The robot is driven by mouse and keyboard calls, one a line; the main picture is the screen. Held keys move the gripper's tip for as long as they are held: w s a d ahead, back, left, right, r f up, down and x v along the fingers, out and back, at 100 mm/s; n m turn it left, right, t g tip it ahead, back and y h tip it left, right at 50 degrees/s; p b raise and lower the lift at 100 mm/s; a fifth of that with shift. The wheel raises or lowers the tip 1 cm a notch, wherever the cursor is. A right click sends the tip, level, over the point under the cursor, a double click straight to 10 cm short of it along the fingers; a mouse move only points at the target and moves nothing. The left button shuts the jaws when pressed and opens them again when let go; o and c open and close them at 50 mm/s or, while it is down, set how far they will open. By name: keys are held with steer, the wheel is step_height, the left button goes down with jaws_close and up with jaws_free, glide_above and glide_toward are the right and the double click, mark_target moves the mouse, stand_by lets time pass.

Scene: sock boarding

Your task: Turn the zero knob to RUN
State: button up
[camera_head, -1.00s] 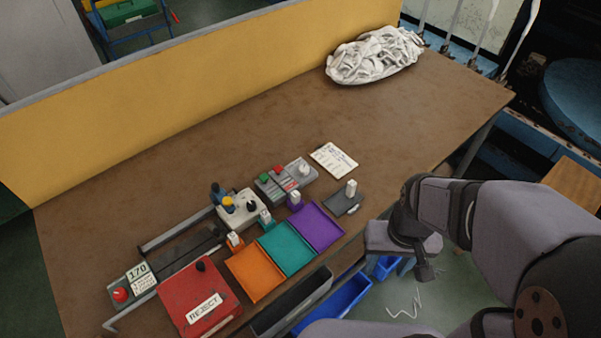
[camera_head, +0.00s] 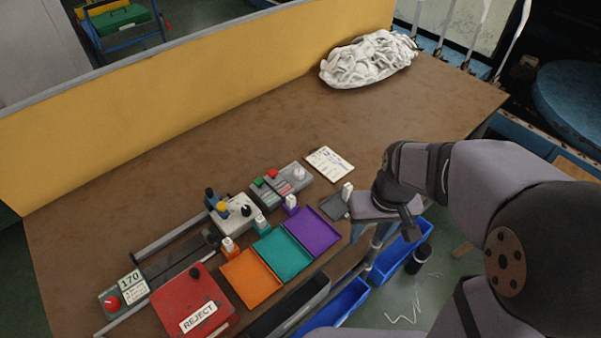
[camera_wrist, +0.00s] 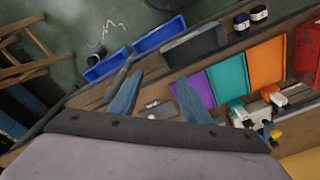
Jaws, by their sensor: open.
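A grey control box (camera_head: 282,180) with a green button, a red button and a white knob (camera_head: 299,175) stands behind the colored trays. A small dark plate (camera_head: 334,205) with a white upright piece (camera_head: 347,190) lies right of the purple tray. I cannot tell which knob is the zero knob; no RUN mark is legible. My gripper (camera_head: 367,238) is at the table's front edge, just right of this plate and apart from the control box. In the wrist view my gripper (camera_wrist: 158,78) is open, with the plate (camera_wrist: 162,111) seen between its fingers.
Orange (camera_head: 250,278), teal (camera_head: 281,254) and purple (camera_head: 313,231) trays lie side by side. A red REJECT box (camera_head: 190,298) is at left. A pale device (camera_head: 236,211) with upright knobs stands behind the trays. A white card (camera_head: 330,163) and sock pile (camera_head: 368,60) lie farther back.

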steer(key=w+a+n+t+y+b, duration=0.1)
steer(key=w+a+n+b, duration=0.15)
steer(key=w, duration=0.35)
steer(key=w+a+n+t+b, duration=0.1)
steer(key=w+a, duration=0.3)
steer(key=w, duration=0.2)
steer(key=n+y+b, duration=0.1)
steer(key=n+b, duration=0.1)
steer(key=n, duration=0.1)
glide_toward(299, 172)
steer(key=shift+m+t, duration=0.25)
steer(key=shift+t, duration=0.15)
steer(key=shift+s+p+x, duration=0.15)
steer(key=shift+p+x, duration=0.25)
steer(key=shift+x, duration=1.6)
steer(key=shift+s+p+x, duration=0.2)
steer(key=shift+p+x, duration=0.15)
steer(key=shift+x, duration=1.65)
steer(key=shift+d+f, duration=0.1)
steer(key=shift+f, duration=0.05)
steer(key=c, duration=1)
